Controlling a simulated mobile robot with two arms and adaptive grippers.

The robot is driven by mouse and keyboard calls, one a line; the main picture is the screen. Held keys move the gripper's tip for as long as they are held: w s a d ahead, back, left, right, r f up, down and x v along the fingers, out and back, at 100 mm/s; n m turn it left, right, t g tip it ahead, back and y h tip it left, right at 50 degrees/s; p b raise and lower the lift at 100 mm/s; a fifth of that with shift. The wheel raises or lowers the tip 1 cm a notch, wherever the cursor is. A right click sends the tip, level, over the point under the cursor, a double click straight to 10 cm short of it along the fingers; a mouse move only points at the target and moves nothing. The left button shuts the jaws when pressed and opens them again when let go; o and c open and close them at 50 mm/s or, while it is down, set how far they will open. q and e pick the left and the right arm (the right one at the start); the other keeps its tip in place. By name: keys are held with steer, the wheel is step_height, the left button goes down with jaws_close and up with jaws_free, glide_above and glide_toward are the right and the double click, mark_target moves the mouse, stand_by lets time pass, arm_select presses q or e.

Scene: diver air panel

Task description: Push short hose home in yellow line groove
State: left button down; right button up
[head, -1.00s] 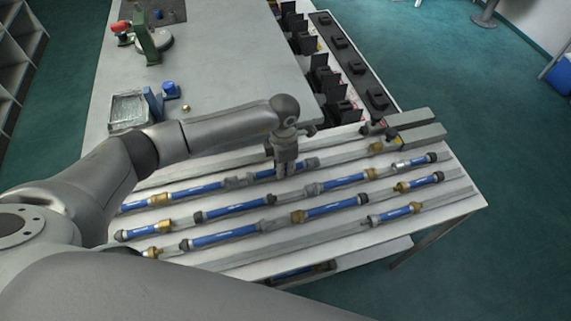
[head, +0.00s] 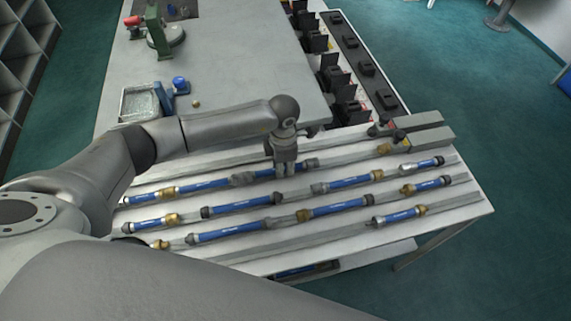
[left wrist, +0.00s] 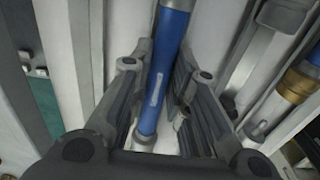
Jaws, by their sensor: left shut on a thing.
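My left gripper (head: 286,172) points down over the rearmost groove of the sloped panel (head: 300,252). It is shut on a short blue hose (head: 264,173) with a dark end fitting. In the left wrist view the blue hose (left wrist: 168,55) runs between the two fingers. A grey fitting (head: 243,179) lies at the hose's left end in the head view, and another blue hose (head: 205,185) continues left in that line. The fingers hide part of the hose, and I cannot tell how deep it sits. My right gripper is not in view.
More blue hoses (head: 335,206) with brass and dark fittings lie in parallel grooves in front. Grey blocks with a black handle (head: 385,130) stand at the panel's right rear. Behind are a grey table (head: 225,70), a wire tray (head: 140,103) and black holders (head: 335,75).

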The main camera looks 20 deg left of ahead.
mark_target(284, 168)
arm_select(q)
steer(key=c, duration=1.3)
jaws_free()
step_height(284, 168, up, 12)
steer(key=shift+r, duration=0.1)
